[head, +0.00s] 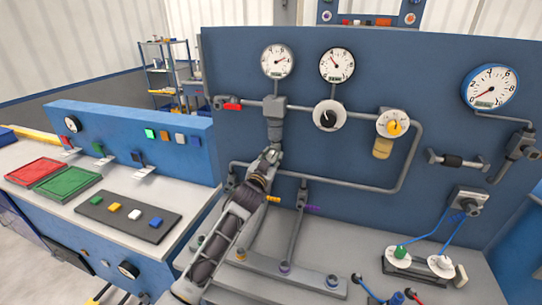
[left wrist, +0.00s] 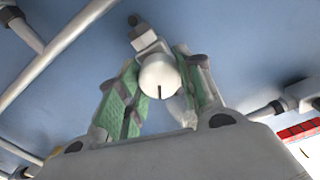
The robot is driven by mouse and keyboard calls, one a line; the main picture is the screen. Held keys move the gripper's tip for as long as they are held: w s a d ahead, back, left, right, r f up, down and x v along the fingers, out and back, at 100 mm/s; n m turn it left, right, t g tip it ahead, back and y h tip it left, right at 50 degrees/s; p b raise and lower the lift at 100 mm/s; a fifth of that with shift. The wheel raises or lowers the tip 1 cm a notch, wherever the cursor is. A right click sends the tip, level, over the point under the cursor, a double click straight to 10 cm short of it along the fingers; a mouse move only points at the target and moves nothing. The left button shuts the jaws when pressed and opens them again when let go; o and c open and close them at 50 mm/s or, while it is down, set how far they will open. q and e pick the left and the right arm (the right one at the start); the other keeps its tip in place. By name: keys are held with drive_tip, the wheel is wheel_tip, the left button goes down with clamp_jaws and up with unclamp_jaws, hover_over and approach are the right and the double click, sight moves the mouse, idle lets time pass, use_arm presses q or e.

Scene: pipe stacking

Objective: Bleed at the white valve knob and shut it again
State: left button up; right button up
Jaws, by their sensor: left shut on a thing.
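The white valve knob (left wrist: 157,76) is a round white end with a dark slot. In the left wrist view it sits between the green-padded fingers of my left gripper (left wrist: 158,95), which is shut on it. In the head view my left gripper (head: 268,165) reaches up from below to the lower end of the grey vertical fitting (head: 275,127) on the blue panel. The knob is mostly hidden there by my gripper. The knob's turn angle is hard to judge. My right gripper is not in view.
Pipes, a red-handled valve (head: 233,106), gauges (head: 277,61) and a yellow-faced dial (head: 393,124) crowd the blue panel (head: 440,85). A grey rail (head: 300,272) lies on the bench below. A side bench at left holds red and green trays (head: 68,178).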

use_arm(q)
drive_tip(key=m+p, duration=0.1)
drive_tip(key=m, duration=0.2)
drive_tip(key=shift+m, duration=0.4)
drive_tip(key=shift+m+p, duration=0.55)
drive_tip(key=shift+m, duration=0.35)
drive_tip(key=m+p, duration=0.1)
drive_tip(key=m, duration=0.2)
drive_tip(key=shift+d+m, duration=0.1)
drive_tip(key=shift+m, duration=0.2)
drive_tip(key=shift+f+m+p, duration=0.1)
drive_tip(key=shift+m+p, duration=0.4)
drive_tip(key=shift+m, duration=0.9)
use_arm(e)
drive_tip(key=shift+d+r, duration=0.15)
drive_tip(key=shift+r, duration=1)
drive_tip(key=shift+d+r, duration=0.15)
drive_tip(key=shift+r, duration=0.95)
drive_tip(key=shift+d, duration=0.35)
use_arm(q)
drive_tip(key=o, duration=1)
drive_tip(key=shift+o, duration=0.2)
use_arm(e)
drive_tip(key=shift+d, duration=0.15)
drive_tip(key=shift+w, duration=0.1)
use_arm(q)
drive_tip(key=shift+s, duration=0.15)
